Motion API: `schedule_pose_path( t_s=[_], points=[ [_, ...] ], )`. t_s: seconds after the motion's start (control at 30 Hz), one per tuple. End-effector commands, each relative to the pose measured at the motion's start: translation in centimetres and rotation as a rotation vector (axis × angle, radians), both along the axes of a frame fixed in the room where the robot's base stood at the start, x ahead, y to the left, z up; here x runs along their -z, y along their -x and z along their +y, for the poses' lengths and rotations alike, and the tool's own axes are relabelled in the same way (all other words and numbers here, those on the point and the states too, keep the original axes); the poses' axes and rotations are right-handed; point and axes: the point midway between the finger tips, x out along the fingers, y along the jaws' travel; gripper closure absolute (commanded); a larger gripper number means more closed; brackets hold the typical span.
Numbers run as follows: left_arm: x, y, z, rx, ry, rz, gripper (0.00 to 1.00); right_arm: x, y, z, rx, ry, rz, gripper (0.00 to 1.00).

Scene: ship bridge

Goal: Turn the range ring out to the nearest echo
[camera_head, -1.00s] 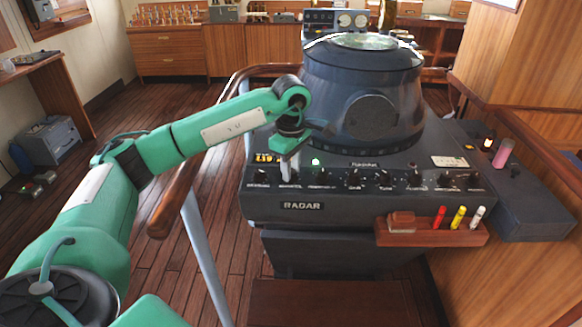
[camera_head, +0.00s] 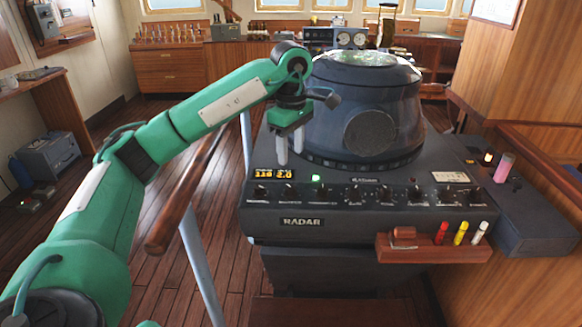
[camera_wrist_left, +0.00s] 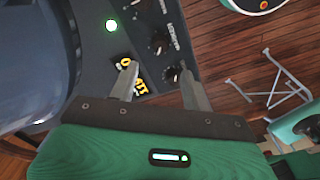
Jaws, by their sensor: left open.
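The radar console (camera_head: 330,222) has a row of small black knobs along its front, including the far-left knob (camera_head: 261,190) and the second knob (camera_head: 289,190). An amber digit display (camera_head: 273,173) sits above them, beside a lit green lamp (camera_head: 318,178). The radar scope's top glass (camera_head: 363,58) is seen nearly edge-on, so its ring and echoes cannot be made out. My left gripper (camera_head: 290,154) is open and empty above the display, fingers pointing down. In the left wrist view its fingers (camera_wrist_left: 160,88) are apart, with a knob (camera_wrist_left: 173,74) showing beyond them. My right gripper is not in view.
A wooden holder (camera_head: 400,250) with red, yellow and white markers is fixed at the console's front right. A wooden handrail (camera_head: 180,200) on pale posts runs along the left. A pink cylinder (camera_head: 504,167) stands at the right.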

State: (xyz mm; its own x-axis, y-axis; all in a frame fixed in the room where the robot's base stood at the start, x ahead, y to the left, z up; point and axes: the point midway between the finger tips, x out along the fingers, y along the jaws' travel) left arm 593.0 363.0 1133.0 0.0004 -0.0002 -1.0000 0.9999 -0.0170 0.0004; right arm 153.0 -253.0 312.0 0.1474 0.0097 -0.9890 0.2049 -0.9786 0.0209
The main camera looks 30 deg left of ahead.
Motion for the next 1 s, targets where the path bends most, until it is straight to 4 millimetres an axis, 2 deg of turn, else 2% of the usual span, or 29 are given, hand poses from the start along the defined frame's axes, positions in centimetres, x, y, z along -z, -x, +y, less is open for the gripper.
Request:
schedule_pose_path(
  t_s=[0.03, 0.1, 0.3, 0.5, 1.0],
  points=[
    [-1.1, 0.0, 0.1, -0.002, -0.001, -0.005, 0.52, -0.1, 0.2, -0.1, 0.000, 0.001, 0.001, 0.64],
    [-1.9, 0.0, 0.0, -0.001, -0.001, -0.003, 0.52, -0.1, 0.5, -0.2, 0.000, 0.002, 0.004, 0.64],
    [-3.3, 0.0, 0.1, -0.001, 0.000, -0.002, 0.52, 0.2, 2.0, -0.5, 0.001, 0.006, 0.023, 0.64],
    [-3.7, 0.0, 0.1, -0.001, -0.001, 0.000, 0.52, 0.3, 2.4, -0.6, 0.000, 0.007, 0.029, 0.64],
    [-3.7, 0.0, 0.1, -0.001, 0.000, -0.001, 0.52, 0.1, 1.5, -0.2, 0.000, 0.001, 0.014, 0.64]
  ],
)
